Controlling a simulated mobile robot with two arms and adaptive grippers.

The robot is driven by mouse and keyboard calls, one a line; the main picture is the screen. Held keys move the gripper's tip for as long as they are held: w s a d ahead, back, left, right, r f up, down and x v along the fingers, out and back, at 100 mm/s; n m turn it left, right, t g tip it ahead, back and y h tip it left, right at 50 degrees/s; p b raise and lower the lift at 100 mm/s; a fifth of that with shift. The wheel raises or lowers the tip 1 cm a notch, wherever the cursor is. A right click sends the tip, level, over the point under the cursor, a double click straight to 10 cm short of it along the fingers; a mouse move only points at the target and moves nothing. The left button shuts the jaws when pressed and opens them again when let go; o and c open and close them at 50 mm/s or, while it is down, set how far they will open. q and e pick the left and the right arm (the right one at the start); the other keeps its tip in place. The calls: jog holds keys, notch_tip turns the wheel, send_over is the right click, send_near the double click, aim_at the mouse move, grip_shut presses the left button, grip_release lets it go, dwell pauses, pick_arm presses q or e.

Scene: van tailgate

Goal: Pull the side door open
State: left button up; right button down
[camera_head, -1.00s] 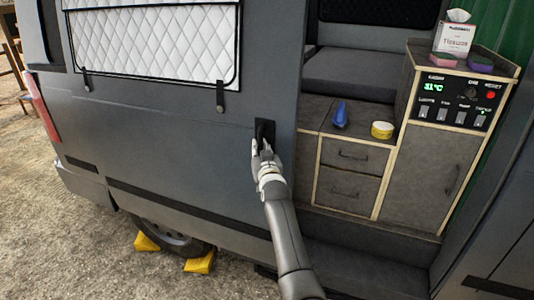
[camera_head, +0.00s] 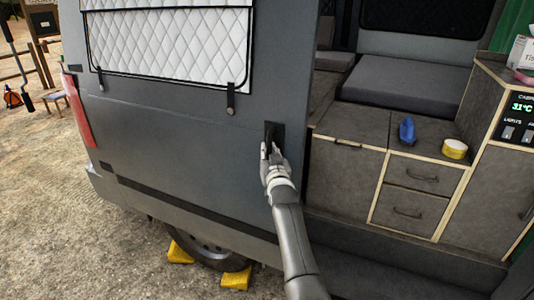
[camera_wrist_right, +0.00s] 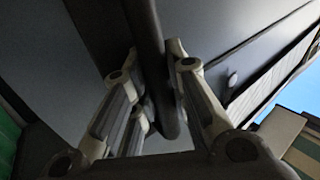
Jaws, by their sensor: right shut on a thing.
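The side door (camera_head: 180,130) is a dark grey sliding panel with a quilted white window cover, on the left half of the head view. It stands open, with the van's interior showing to its right. Its black handle (camera_head: 274,133) is near the door's right edge. My right gripper (camera_head: 268,150) is at the handle, and in the right wrist view its fingers (camera_wrist_right: 158,65) are on both sides of the dark handle bar (camera_wrist_right: 150,40), shut on it. My left gripper is not in view.
Inside are a grey cushioned bench (camera_head: 405,85), a drawer cabinet (camera_head: 415,190), a blue object (camera_head: 407,130) and a yellow roll (camera_head: 454,149). Yellow wheel chocks (camera_head: 236,278) sit by the wheel (camera_head: 205,250). Gravel ground (camera_head: 70,220) lies open at left.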

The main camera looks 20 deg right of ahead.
jog(key=shift+s+f, duration=0.3)
jog(key=shift+f, duration=0.2)
jog(key=c, duration=1.7)
grip_release()
jog(key=shift+s+r, duration=0.1)
jog(key=shift+r, duration=0.05)
jog(key=shift+o, duration=0.2)
jog(key=shift+r, duration=0.3)
jog(key=v, duration=1.2)
